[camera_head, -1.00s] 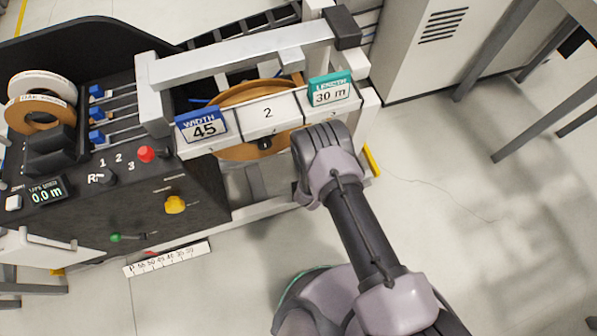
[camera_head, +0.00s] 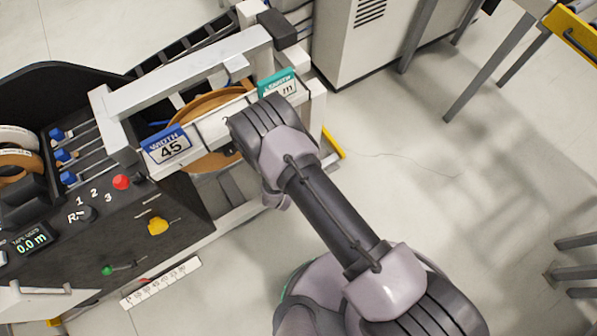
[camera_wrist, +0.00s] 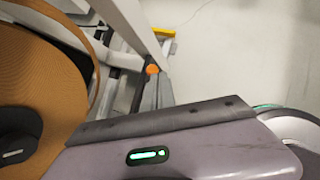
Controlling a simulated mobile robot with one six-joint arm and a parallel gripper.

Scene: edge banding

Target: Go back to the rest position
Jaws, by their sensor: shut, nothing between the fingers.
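My arm rises from the bottom of the head view and reaches up and left. The wrist view shows a large orange-brown reel (camera_wrist: 40,85) close on the left and a purple-grey part of my own body with a green light across the bottom. In the head view the reel (camera_head: 205,103) sits behind the white front bar, partly hidden by it.
A blue WIDTH 45 sign (camera_head: 167,147) and a green LENGTH sign (camera_head: 277,86), partly covered by my arm, are on the bar. The display (camera_head: 32,240) reads 0.0 m. A grey cabinet (camera_head: 365,40) stands behind. Open floor (camera_head: 430,170) lies to the right.

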